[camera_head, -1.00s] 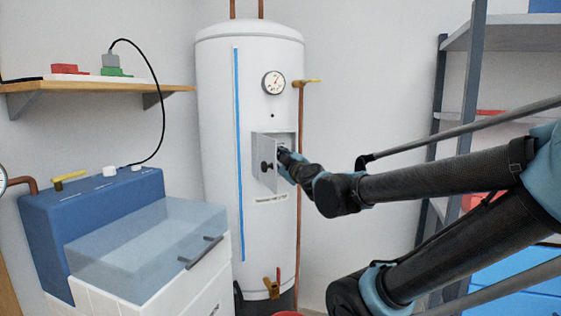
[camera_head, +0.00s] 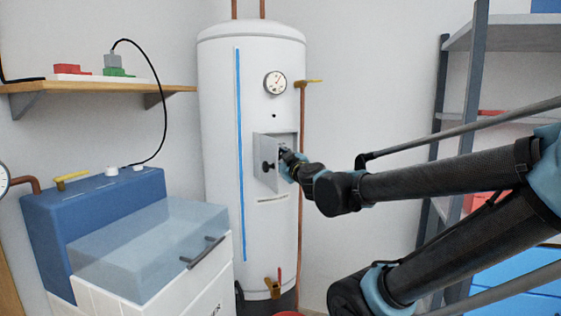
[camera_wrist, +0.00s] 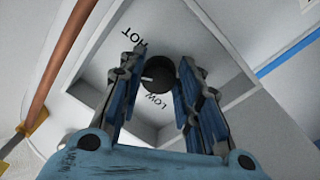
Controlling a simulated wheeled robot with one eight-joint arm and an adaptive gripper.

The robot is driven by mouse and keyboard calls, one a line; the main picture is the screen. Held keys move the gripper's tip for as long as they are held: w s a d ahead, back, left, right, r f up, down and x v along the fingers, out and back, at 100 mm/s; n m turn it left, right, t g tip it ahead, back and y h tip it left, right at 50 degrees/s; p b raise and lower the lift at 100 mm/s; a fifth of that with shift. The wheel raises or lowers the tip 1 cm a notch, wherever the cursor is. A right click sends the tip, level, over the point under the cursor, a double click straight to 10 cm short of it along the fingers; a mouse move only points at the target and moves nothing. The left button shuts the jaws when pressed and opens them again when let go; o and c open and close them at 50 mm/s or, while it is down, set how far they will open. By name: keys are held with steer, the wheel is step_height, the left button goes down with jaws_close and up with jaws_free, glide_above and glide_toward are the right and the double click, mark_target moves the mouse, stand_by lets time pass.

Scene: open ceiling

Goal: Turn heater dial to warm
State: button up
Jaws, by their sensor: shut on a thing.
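The white heater tank (camera_head: 220,120) stands against the wall with a small recessed panel box in its front.
A copper pipe (camera_head: 301,130) with a yellow valve handle runs close to the tank's right side. A blue unit with a clear cover (camera_head: 150,245) stands at left, below a wooden shelf (camera_head: 60,96). Metal shelving (camera_head: 468,120) stands at right.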

steer(key=o, duration=1)
steer(key=shift+o, duration=0.2)
steer(key=shift+s, duration=0.15)
steer(key=v, duration=0.7)
steer(key=shift+d, duration=0.1)
